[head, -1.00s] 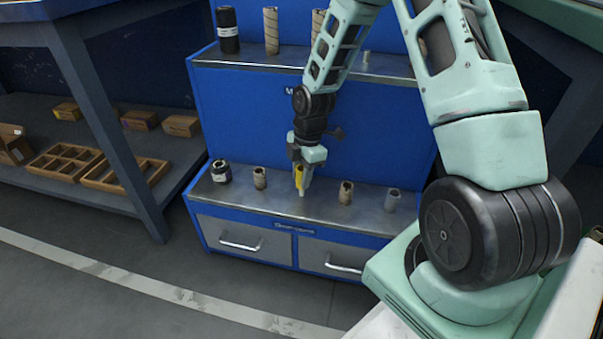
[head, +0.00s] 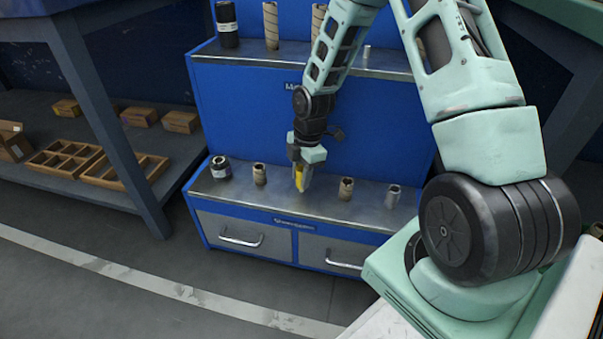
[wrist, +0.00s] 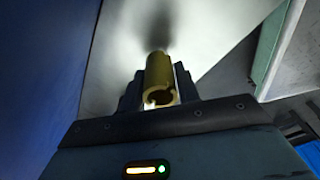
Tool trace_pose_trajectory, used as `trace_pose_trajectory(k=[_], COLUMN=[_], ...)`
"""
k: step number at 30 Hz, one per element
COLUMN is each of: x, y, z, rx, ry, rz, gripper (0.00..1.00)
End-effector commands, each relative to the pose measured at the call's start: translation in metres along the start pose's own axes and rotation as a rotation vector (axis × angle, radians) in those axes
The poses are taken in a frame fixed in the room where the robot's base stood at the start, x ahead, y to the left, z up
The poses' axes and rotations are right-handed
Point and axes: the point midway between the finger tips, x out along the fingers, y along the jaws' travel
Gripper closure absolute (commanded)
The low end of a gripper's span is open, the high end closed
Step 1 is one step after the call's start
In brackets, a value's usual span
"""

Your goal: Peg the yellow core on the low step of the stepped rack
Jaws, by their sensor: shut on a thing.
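The yellow core (head: 299,179) is held upright in my gripper (head: 303,180), over the middle of the low step (head: 325,202) of the blue stepped rack. In the wrist view the yellow core (wrist: 159,80) sits between the two dark fingers of my gripper (wrist: 158,92), its hollow end facing the camera. Its lower end is at or very near the step's metal top; I cannot tell whether it touches. Any peg under it is hidden.
On the low step stand a dark roll (head: 220,168) and a brown core (head: 259,174) to the left, and a brown core (head: 346,188) and a grey piece (head: 392,196) to the right. Taller rolls stand on the upper step (head: 295,52). Drawers with handles (head: 241,239) front the rack.

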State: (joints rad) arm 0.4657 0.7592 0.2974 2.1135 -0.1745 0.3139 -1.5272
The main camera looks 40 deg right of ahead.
Motion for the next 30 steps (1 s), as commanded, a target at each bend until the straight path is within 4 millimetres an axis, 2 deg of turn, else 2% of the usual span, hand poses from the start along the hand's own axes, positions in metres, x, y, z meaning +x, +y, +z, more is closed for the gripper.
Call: trace_pose_trajectory(k=[15,30], x=[0.015,0.014], y=[0.000,0.000], z=[0.002,0.002], rx=[-0.001,0.000], ry=[0.000,0.000], rz=[-0.001,-0.001], gripper=[0.93,0.93])
